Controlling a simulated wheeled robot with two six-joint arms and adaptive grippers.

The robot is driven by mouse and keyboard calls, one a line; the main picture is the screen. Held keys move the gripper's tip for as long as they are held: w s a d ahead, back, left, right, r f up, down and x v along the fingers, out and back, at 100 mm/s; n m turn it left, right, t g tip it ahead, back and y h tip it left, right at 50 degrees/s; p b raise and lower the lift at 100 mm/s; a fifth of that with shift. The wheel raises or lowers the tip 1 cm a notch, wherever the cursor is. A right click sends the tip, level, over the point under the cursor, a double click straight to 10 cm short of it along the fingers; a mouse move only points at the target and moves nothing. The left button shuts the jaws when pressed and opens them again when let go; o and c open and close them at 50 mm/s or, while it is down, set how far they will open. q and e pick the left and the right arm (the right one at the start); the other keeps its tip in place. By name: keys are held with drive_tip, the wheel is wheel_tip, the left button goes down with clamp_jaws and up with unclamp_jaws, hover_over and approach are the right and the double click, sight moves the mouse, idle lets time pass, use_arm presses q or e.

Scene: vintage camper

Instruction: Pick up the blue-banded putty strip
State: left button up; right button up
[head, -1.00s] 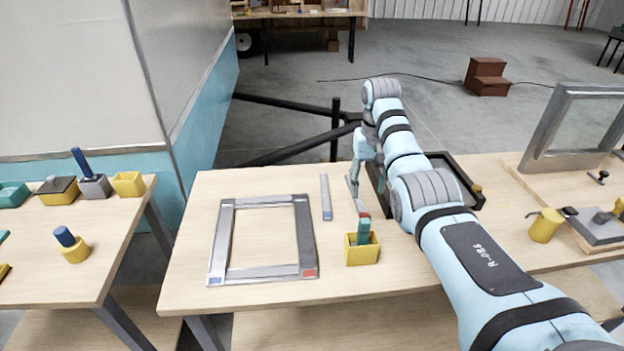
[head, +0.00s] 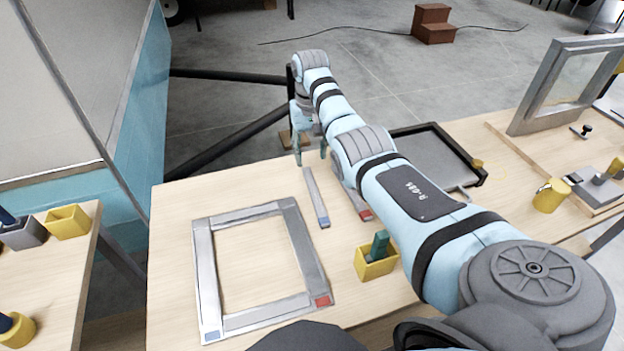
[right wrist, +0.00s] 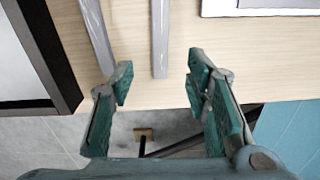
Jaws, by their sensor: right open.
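The blue-banded putty strip (head: 316,196) is a thin grey bar with a blue band at its near end. It lies on the wooden table, right of the flat grey frame. My right gripper (head: 311,156) is open and empty at the strip's far end. In the right wrist view the strip (right wrist: 160,38) runs in from the top and ends between the two open teal fingers (right wrist: 160,68); its band is out of that view. I cannot tell the fingers' height above it. A similar red-banded strip (head: 364,214) lies to the right, partly hidden by my arm. My left gripper is not in view.
The flat grey frame (head: 292,240) has blue and red corners. A yellow box (head: 376,264) holding a teal block stands near my right arm. A black-rimmed tray (head: 467,160) lies to the right. The table's far edge is close to my right gripper.

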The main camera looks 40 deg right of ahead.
sight(311, 182)
wheel_tip(311, 182, down, 9)
drive_tip(key=shift+s+a+f+b, duration=0.1)
drive_tip(key=shift+s+b, duration=0.05)
drive_tip(key=shift+b, duration=0.55)
clamp_jaws()
